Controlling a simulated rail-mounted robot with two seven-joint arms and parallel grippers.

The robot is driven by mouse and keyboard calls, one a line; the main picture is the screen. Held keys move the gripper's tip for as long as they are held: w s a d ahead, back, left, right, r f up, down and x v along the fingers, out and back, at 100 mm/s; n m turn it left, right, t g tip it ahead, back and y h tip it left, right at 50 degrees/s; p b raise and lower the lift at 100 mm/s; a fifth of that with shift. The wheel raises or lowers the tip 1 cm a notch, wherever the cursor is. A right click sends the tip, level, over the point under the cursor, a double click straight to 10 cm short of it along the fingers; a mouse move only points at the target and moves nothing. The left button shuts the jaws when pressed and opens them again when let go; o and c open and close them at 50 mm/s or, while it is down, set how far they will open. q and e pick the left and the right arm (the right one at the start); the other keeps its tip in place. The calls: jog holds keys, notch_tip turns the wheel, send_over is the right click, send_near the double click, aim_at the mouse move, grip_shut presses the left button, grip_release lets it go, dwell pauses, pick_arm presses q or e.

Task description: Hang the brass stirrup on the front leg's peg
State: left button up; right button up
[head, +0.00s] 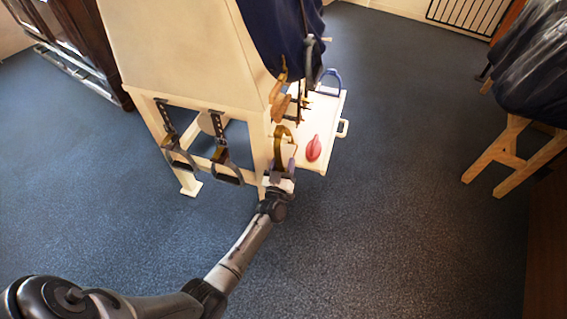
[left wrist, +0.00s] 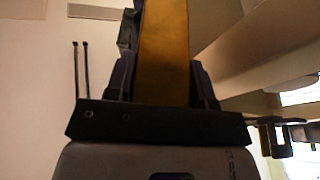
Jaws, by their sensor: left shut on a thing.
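My left gripper (head: 280,176) is shut on the brass stirrup (head: 284,138) and holds it up beside the white stand's near right leg (head: 259,150). In the left wrist view, the stirrup shows as a broad brass band (left wrist: 165,50) between the two dark fingers. The stirrup appears upright, its curved top above the gripper. A peg on the leg cannot be made out; the gripper and stirrup are in front of that area. Whether the stirrup touches the leg I cannot tell. My right gripper is in neither view.
Two dark stirrups (head: 225,168) hang on straps from the stand's near rail. A white tray (head: 312,166) behind the gripper holds a red object (head: 313,148) and a blue arched piece (head: 331,78). A wooden trestle (head: 507,157) stands right; open floor lies between.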

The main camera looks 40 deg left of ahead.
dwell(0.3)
pick_arm(q)
jog(key=o, duration=1.2)
jog(key=shift+f, duration=0.1)
jog(key=shift+s+d, duration=0.2)
jog(key=shift+s, duration=0.1)
jog(key=p+v, duration=0.5)
jog(key=v, duration=0.8)
jog(key=shift+s, duration=0.1)
